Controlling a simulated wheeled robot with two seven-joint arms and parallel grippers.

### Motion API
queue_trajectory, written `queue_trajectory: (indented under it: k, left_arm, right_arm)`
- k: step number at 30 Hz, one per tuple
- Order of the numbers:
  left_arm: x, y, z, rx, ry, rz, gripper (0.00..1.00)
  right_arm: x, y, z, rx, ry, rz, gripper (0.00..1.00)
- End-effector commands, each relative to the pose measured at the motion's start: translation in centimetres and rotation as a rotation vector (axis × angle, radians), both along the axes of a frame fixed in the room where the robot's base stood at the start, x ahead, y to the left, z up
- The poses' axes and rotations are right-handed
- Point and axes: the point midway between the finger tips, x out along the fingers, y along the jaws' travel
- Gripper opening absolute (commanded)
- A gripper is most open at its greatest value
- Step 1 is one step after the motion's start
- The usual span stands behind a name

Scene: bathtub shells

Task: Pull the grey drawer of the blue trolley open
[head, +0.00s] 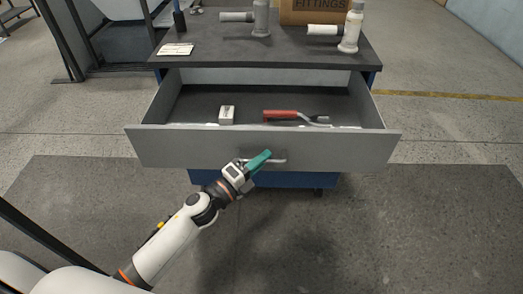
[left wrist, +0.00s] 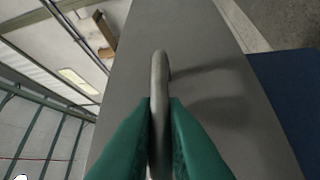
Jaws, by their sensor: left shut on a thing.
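The grey drawer (head: 200,148) of the blue trolley (head: 290,180) stands pulled well out in the head view, its inside showing. A metal bar handle (head: 278,160) sits on the middle of its front. My left gripper (head: 262,158), with green fingers, is shut on this handle. In the left wrist view the handle (left wrist: 160,75) runs between the two fingers (left wrist: 160,125), with the grey drawer front (left wrist: 195,50) behind it. Part of the handle is hidden by the fingers. My right gripper is not in view.
In the drawer lie a small white box (head: 226,115) and a red-handled tool (head: 285,116). The trolley's dark top (head: 225,53) holds a card (head: 176,49), grey pipe-like fittings (head: 261,18) and a cardboard box (head: 312,10). The floor in front is clear.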

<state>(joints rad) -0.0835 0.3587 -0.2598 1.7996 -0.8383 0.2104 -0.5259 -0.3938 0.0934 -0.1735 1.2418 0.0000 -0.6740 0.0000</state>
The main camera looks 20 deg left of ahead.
Motion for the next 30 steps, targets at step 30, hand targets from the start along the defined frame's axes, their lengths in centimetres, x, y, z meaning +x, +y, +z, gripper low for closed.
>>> queue_trajectory:
  k: [30]
  left_arm:
    - [-1.20,-0.32,-0.02,0.000,0.000,0.000,0.33]
  right_arm:
    - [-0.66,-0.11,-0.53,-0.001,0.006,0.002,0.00]
